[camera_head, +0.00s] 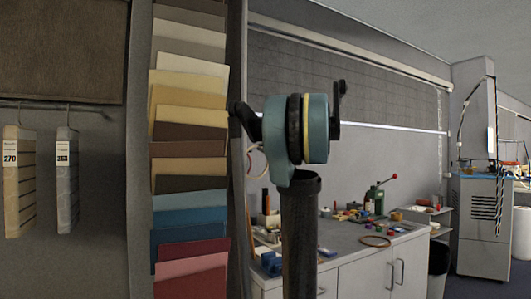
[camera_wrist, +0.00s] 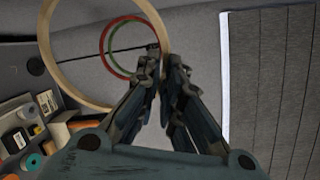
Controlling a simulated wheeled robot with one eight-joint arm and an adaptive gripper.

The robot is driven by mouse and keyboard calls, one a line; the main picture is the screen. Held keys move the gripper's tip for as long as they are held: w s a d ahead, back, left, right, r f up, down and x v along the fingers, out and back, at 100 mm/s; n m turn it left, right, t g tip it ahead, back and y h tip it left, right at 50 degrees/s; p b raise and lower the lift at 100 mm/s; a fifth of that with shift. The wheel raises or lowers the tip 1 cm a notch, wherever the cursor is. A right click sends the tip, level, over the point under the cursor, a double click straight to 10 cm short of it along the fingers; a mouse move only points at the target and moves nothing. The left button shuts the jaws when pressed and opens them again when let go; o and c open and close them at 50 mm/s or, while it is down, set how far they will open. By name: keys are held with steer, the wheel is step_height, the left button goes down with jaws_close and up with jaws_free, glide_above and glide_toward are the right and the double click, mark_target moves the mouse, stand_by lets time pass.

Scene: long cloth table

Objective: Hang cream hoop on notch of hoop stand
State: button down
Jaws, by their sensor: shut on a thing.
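The cream hoop (camera_wrist: 43,40) is a large pale ring at the upper left of the wrist view. My gripper (camera_wrist: 163,57) is shut on its rim at the right side of the ring; the exact contact is partly hidden by the fingers. Through the ring a red hoop (camera_wrist: 102,42) and a green hoop show beyond it. A thin dark bar (camera_wrist: 128,48), seemingly part of the hoop stand, crosses inside the rings near my fingertips. I cannot make out its notches. In the head view my own arm hides the gripper and most of the stand; part of a hoop (camera_head: 250,165) shows left of the arm.
Boxes and small goods (camera_wrist: 30,135) show at the lower left of the wrist view. Coloured boards (camera_head: 190,215) stand at the left. The dark wall panel (camera_wrist: 275,80) is bare.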

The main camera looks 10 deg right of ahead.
steer(key=w+a, duration=0.2)
steer(key=w, duration=0.5)
steer(key=w+a+f, duration=0.1)
steer(key=w+a, duration=0.2)
steer(key=w, duration=0.4)
steer(key=shift+w+f, duration=0.3)
steer(key=shift+w, duration=0.05)
stand_by(1.8)
steer(key=shift+a, duration=0.15)
stand_by(0.4)
steer(key=c, duration=1.7)
jaws_free()
steer(key=shift+o, duration=0.2)
